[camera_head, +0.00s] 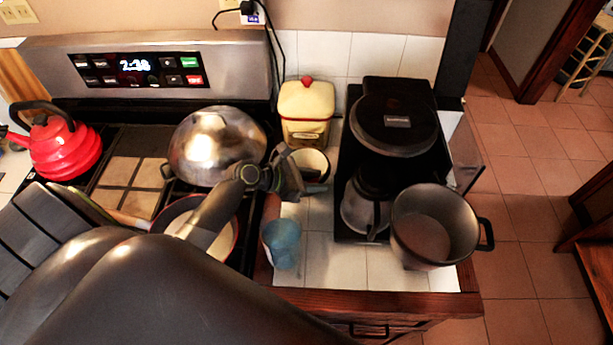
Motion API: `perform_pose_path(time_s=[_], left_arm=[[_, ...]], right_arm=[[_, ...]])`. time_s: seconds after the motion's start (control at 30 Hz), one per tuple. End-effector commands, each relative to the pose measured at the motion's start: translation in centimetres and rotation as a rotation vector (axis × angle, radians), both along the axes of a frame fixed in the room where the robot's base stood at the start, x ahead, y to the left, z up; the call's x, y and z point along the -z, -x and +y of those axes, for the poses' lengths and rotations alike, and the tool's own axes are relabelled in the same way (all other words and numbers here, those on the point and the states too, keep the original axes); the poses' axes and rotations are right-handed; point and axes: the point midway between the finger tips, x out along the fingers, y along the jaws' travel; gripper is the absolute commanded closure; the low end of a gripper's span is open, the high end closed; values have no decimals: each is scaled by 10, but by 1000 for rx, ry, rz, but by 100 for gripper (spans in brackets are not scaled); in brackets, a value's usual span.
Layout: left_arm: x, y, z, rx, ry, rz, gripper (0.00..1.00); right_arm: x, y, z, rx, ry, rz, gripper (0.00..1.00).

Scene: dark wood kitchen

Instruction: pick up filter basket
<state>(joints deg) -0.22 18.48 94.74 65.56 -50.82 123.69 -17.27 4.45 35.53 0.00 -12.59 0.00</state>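My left arm comes in from the lower left, and its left gripper (304,180) is at the near left side of a small round, pale-lined cup with a dark lower part (316,160). This looks like the filter basket. My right gripper is not in view.
A yellow canister with a red knob (306,112) stands just behind. A blue cup (282,244) is near the counter's front edge. A large grey pot (434,226) sits at the front right. The stove at left holds a red kettle (62,146), a domed metal lid (217,146) and a pan (230,248).

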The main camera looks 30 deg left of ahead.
Motion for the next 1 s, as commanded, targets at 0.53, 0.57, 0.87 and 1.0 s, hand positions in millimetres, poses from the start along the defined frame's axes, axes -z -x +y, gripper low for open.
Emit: perform_pose_path(time_s=[0.53,0.57,0.87,1.0], left_arm=[[0,0,0,0,1,1,100],[0,0,0,0,1,1,100],[0,0,1,-1,1,2,100],[1,0,1,-1,1,2,100]], right_arm=[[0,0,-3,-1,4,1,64],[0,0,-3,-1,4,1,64],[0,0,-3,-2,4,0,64],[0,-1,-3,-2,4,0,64]])
